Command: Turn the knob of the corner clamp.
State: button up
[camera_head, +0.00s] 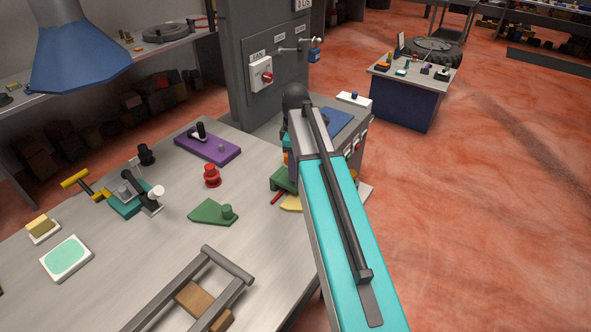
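A green, roughly triangular plate with a short round knob (213,212) lies flat on the workbench near its middle. It may be the corner clamp, but I cannot tell for sure. Another green part (282,179), with red and yellow pieces by it, sits at the bench's right side, partly hidden behind my arm. A teal device with a dark lever and a white knob (128,203) stands to the left. My teal arm crosses the picture right of the bench. My gripper does not show; the arm's far end hides what lies behind it.
The grey workbench (120,285) also holds a red knob-like piece (212,177), a purple plate (207,149), a yellow-handled tool (84,184) and a metal frame (205,290). A grey cabinet (265,105) stands behind. The red floor at right is largely open.

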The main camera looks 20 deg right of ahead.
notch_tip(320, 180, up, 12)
jog(key=b, duration=0.2)
jog(key=shift+b, duration=0.4)
dwell(1.2)
